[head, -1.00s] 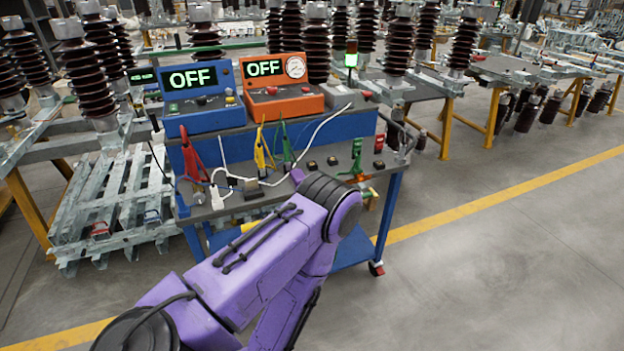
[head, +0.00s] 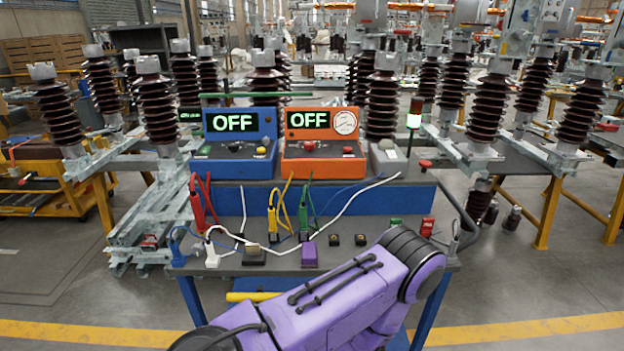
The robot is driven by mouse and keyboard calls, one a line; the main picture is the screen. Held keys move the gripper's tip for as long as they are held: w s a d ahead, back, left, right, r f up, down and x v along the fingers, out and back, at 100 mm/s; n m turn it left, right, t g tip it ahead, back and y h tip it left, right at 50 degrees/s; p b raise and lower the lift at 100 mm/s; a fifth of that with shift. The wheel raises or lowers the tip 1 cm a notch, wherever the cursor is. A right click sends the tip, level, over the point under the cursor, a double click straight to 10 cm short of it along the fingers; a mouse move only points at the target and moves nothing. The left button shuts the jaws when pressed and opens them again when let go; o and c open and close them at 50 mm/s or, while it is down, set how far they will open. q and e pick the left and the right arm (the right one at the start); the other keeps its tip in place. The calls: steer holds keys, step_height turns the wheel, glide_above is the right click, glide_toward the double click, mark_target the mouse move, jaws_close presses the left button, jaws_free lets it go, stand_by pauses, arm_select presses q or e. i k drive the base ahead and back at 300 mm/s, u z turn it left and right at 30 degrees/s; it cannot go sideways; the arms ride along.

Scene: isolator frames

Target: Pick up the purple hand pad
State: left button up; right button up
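The purple hand pad (head: 309,254) is a small purple block on the grey top of a blue cart (head: 345,213), near its front edge. It stands apart among other small items, with nothing seen touching it. One of my purple arms crosses the lower middle of the head view. Its elbow covers the front right part of the cart. Neither gripper shows; whatever lies beyond that arm is hidden.
A blue meter (head: 235,145) and an orange meter (head: 322,148), both reading OFF, stand behind. Red (head: 201,208), yellow (head: 273,220) and green (head: 304,218) clips and a white cable (head: 345,208) lie around. Small dark blocks (head: 334,240) sit right of the pad.

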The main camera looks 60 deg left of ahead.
mark_target(309, 252)
steer(key=u, duration=0.55)
steer(key=i, duration=0.7)
steer(key=u, duration=0.85)
